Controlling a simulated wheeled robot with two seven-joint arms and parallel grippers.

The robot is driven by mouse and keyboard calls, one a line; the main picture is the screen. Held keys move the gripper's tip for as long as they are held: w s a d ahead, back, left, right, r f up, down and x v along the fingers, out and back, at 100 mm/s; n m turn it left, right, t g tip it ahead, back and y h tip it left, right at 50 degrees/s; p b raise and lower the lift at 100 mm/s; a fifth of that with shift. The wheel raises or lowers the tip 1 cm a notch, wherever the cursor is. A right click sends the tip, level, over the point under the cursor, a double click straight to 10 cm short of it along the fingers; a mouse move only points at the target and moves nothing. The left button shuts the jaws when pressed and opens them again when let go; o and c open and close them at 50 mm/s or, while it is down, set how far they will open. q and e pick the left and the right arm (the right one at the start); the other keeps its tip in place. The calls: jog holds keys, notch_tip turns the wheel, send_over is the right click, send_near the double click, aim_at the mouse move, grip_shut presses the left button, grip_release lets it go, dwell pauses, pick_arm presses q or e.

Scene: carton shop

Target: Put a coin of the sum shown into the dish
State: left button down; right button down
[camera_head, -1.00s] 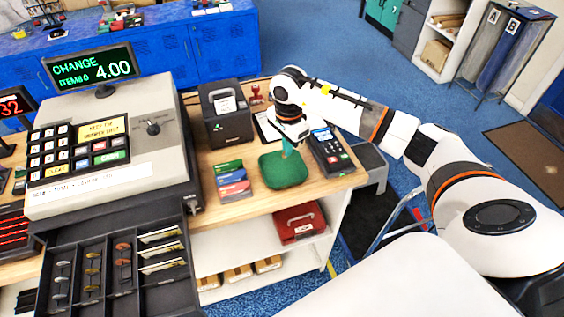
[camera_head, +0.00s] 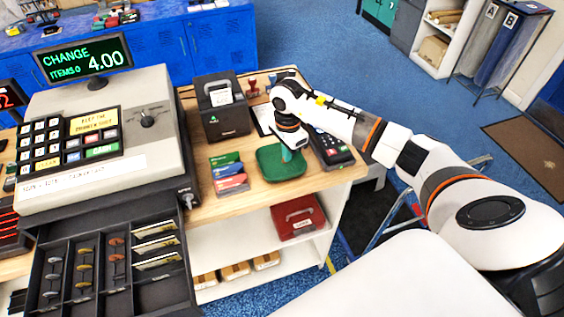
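The register display (camera_head: 84,62) reads CHANGE 4.00. The open cash drawer (camera_head: 108,271) holds silver coins (camera_head: 52,279), gold coins (camera_head: 84,266) and copper coins (camera_head: 115,258) in separate compartments, with banknotes (camera_head: 156,243) to their right. The green dish (camera_head: 279,167) lies on the wooden counter; no coin shows in its visible part. My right gripper (camera_head: 287,153) points down over the dish's back part. Its fingers are small and partly hidden, so I cannot tell whether they are open or hold anything. My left gripper is not in view.
A card terminal (camera_head: 333,149) stands right of the dish and a receipt printer (camera_head: 220,104) behind left. Coloured cards (camera_head: 228,175) lie left of it. A red cash box (camera_head: 298,217) sits on the shelf below. The counter's front edge is close to the dish.

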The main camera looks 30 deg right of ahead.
jog(key=c, duration=1.6)
grip_release()
notch_tip(320, 180, up, 12)
jog(key=b, duration=0.3)
